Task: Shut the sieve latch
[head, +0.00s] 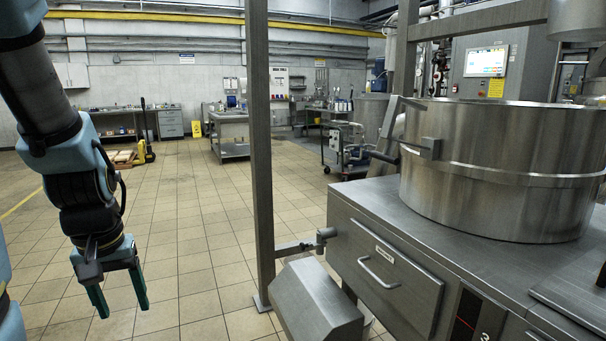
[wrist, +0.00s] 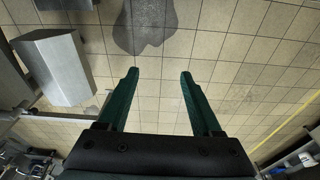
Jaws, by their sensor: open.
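A large round steel vessel (head: 500,165) stands on the steel machine cabinet at the right in the head view. A small bracket with a short dark handle (head: 420,148) sticks out from its left side; it looks like the sieve latch, but I cannot tell for sure or whether it is shut. My gripper (head: 123,311) hangs at the left of the head view, fingers pointing down, over the tiled floor. It is open and empty, well apart from the vessel and the handle. In the wrist view the green fingers (wrist: 160,72) are spread with only floor between them.
A steel post (head: 258,150) stands between my gripper and the machine. A sloped steel box (head: 312,300) juts out low in front of the cabinet; it also shows in the wrist view (wrist: 55,70). A drawer with a handle (head: 385,268) faces left.

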